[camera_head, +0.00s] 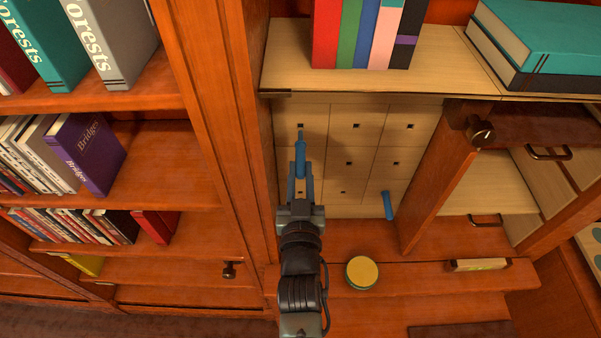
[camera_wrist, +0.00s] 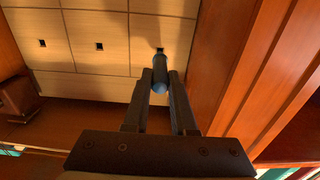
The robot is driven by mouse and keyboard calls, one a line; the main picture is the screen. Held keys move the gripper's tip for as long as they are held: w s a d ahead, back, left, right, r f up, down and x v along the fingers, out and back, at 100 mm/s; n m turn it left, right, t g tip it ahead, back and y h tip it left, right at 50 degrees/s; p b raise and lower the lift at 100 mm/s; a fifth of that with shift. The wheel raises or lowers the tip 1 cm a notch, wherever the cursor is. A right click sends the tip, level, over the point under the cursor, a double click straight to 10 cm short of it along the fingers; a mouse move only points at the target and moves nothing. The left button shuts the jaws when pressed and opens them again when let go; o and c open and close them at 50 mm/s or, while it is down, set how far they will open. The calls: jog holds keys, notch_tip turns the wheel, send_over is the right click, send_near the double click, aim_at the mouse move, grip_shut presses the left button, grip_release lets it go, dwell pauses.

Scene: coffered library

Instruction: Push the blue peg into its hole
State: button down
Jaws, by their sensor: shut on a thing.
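My gripper (camera_head: 300,172) is shut on a blue peg (camera_head: 300,150), in front of the left column of a pale wooden panel (camera_head: 329,143) with small square dark holes. The peg's narrow tip points at the top-left hole (camera_head: 300,126). In the wrist view the peg (camera_wrist: 159,74) sits between both fingers (camera_wrist: 160,88), its tip right by a hole (camera_wrist: 160,49). I cannot tell whether the tip touches the panel or has entered the hole. A second blue peg (camera_head: 388,205) sticks out at the panel's lower right.
Upright wooden posts flank the panel, the left one (camera_head: 233,130) close to my arm. A shelf with books (camera_head: 365,35) overhangs the panel. Below lie a round yellow-topped tin (camera_head: 362,272) and a small yellow-labelled block (camera_head: 479,265) on the ledge. A dark knob (camera_head: 481,132) protrudes at right.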

aim_at(300, 158)
jog(key=shift+w+r+p, duration=0.1)
jog(key=shift+w+p, duration=1.35)
jog(key=shift+w, duration=0.25)
jog(key=shift+w, duration=0.9)
jog(key=c, duration=0.7)
grip_release()
jog(key=shift+o, duration=0.2)
jog(key=shift+s+f, duration=0.25)
jog(key=shift+s, duration=0.15)
jog(key=s+b, duration=0.6)
jog(key=s, duration=0.6)
jog(key=shift+r, duration=0.15)
jog(key=shift+s, duration=0.1)
